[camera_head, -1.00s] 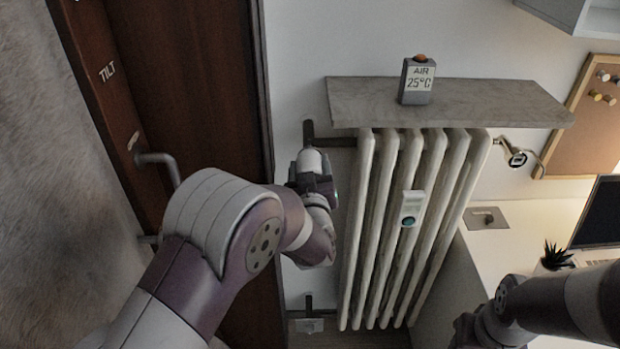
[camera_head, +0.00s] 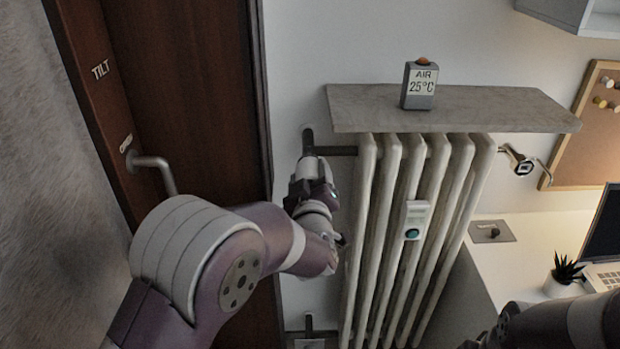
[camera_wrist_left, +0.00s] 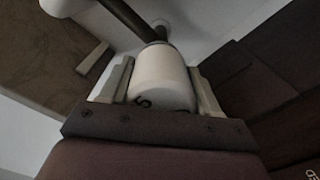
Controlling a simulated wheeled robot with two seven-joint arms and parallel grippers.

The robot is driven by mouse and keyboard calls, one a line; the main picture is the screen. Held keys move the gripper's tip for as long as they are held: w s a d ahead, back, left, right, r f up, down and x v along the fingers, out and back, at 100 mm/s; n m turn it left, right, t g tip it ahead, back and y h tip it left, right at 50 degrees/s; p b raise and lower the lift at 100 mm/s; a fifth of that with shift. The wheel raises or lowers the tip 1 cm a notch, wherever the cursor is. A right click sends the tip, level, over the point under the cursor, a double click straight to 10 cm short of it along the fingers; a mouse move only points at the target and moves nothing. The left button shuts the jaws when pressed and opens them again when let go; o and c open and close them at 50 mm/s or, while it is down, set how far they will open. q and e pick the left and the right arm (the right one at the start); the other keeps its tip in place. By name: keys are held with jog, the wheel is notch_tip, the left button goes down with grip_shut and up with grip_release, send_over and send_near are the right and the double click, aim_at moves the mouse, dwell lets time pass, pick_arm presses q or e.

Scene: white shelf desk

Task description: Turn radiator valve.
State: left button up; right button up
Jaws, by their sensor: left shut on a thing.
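The white radiator valve knob (camera_wrist_left: 163,78) sits between the two fingers of my left gripper (camera_wrist_left: 162,88) in the left wrist view. A dark "5" shows on its side. The left gripper is shut on the knob, one finger on each side. In the head view my left gripper (camera_head: 312,178) is at the upper left of the radiator (camera_head: 408,215), just below the dark pipe (camera_head: 333,151), and it hides the knob. Part of my right arm (camera_head: 565,322) shows at the bottom right; its gripper is out of view.
A brown door (camera_head: 185,90) with a metal handle (camera_head: 155,165) stands at the left. The desk (camera_head: 525,265) at the right bears a small plant (camera_head: 563,275) and a laptop (camera_head: 606,240).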

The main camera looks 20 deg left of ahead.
pick_arm(q)
jog(key=shift+r, duration=0.1)
jog(key=o, duration=1)
jog(key=shift+o, duration=0.2)
jog(key=shift+s, duration=0.1)
jog(key=v, duration=1.2)
jog(key=shift+s, duration=0.3)
jog(key=shift+d, duration=0.1)
